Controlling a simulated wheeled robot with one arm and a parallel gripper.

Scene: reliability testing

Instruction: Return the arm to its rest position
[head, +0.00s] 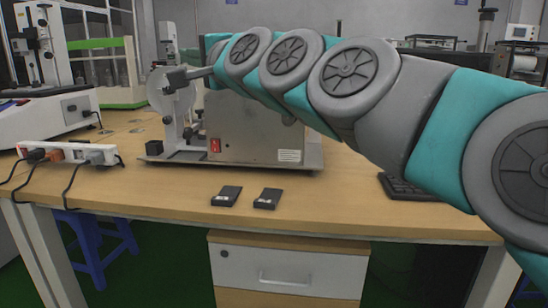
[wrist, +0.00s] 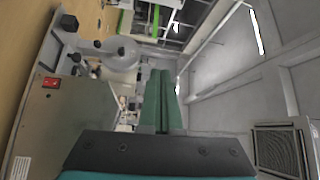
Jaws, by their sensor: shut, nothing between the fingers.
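My arm reaches in from the right in the head view and stretches across the picture, raised above the wooden table. My gripper (head: 176,78) is at its left end, in front of the upper left part of the metal testing machine (head: 255,130). In the wrist view my gripper (wrist: 164,75) shows as two long greenish fingers lying side by side, shut with nothing between them. The machine also shows at the left of the wrist view (wrist: 65,125), turned sideways. I cannot tell the exact gap between gripper and machine.
Two small black devices (head: 227,196) (head: 267,198) lie near the front edge of the table (head: 165,190). A power strip (head: 68,152) with cables is at the left. A black keyboard (head: 402,190) lies partly under my arm. A white drawer unit (head: 288,270) stands below.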

